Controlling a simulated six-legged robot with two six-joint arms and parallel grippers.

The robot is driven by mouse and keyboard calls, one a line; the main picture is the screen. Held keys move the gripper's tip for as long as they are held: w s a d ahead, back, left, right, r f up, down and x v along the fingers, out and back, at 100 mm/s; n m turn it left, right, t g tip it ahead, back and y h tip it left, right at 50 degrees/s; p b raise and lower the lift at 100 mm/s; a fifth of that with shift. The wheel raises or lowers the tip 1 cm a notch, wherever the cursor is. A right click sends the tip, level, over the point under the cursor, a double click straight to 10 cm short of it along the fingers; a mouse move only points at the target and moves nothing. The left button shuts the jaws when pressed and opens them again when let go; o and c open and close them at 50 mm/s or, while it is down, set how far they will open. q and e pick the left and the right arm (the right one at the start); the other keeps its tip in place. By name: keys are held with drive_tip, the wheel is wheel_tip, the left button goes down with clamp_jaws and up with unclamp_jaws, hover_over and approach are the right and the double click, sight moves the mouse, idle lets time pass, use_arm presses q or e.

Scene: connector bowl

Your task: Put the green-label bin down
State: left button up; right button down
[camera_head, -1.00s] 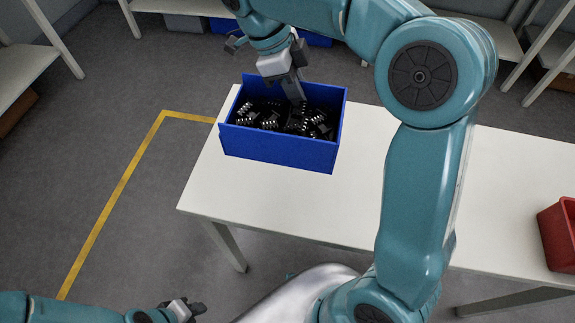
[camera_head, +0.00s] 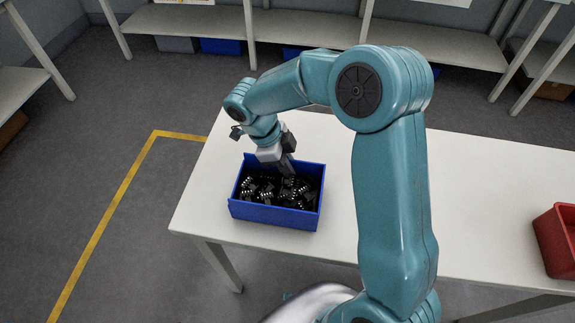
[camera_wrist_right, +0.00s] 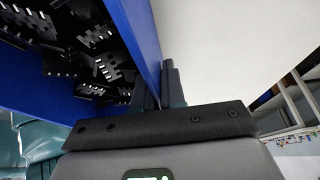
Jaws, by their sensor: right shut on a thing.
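A blue bin (camera_head: 272,215) holds several black connectors (camera_head: 262,188) with pale contacts. It is over the left part of the white table, near the front edge; whether its base touches the top cannot be told. No green label shows on its visible sides. My right gripper (camera_head: 287,166) points down and is shut on the bin's far wall. In the right wrist view the fingers (camera_wrist_right: 158,88) are on either side of the blue wall (camera_wrist_right: 137,32), with connectors (camera_wrist_right: 98,62) inside. My left gripper is out of view.
The white table (camera_head: 490,190) is bare between the bin and a red bin (camera_head: 556,243) at the right edge. Shelves (camera_head: 310,27) with blue bins (camera_head: 221,46) and a grey bin (camera_head: 176,44) stand behind. Yellow floor tape (camera_head: 105,215) runs left of the table.

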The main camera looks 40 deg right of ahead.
drive_tip(key=shift+f, duration=0.25)
drive_tip(key=shift+f, duration=0.1)
drive_tip(key=c, duration=1.2)
unclamp_jaws()
drive_tip(key=shift+r, duration=0.3)
drive_tip(key=v, duration=1.1)
drive_tip(key=shift+a+r, duration=0.1)
drive_tip(key=shift+r, duration=0.25)
